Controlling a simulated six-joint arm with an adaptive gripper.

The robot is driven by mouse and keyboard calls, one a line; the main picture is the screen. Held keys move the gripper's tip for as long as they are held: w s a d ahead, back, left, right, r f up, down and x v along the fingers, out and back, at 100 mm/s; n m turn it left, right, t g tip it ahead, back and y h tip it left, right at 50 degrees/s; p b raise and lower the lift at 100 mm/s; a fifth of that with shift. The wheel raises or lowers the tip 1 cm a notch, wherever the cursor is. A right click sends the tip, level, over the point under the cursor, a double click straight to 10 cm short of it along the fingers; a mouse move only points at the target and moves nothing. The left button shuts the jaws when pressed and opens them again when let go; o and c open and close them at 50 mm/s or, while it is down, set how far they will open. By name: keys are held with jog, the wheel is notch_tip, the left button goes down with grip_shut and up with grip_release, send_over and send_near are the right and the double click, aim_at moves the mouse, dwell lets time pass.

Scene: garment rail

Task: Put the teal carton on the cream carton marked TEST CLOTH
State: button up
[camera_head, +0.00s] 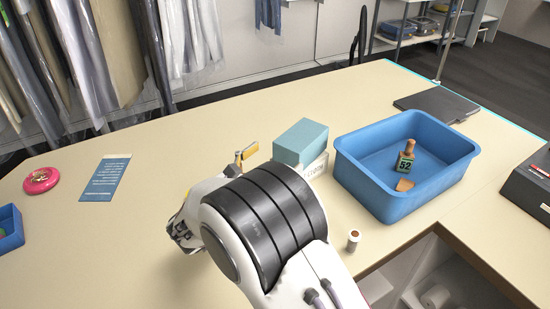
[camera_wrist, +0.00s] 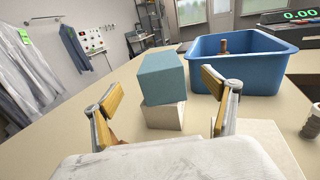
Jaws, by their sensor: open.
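The teal carton (camera_head: 301,142) rests on top of a cream carton (camera_head: 317,167), slightly turned relative to it. In the wrist view the teal carton (camera_wrist: 161,76) sits on the cream carton (camera_wrist: 164,115), between and beyond the fingers. Small dark print shows on the cream carton in the head view but is too small to read. My gripper (camera_wrist: 163,98) is open and empty, with its yellow-padded fingers apart on either side of the stack and nearer the camera. In the head view one yellow finger shows left of the cartons; my arm hides the rest.
A blue tub (camera_head: 368,193) stands right of the cartons, holding a bottle tagged 52 (camera_head: 405,157) and a small brown piece. A pink round object (camera_head: 41,180) and blue card (camera_head: 106,180) lie left.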

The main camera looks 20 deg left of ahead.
dwell(0.5)
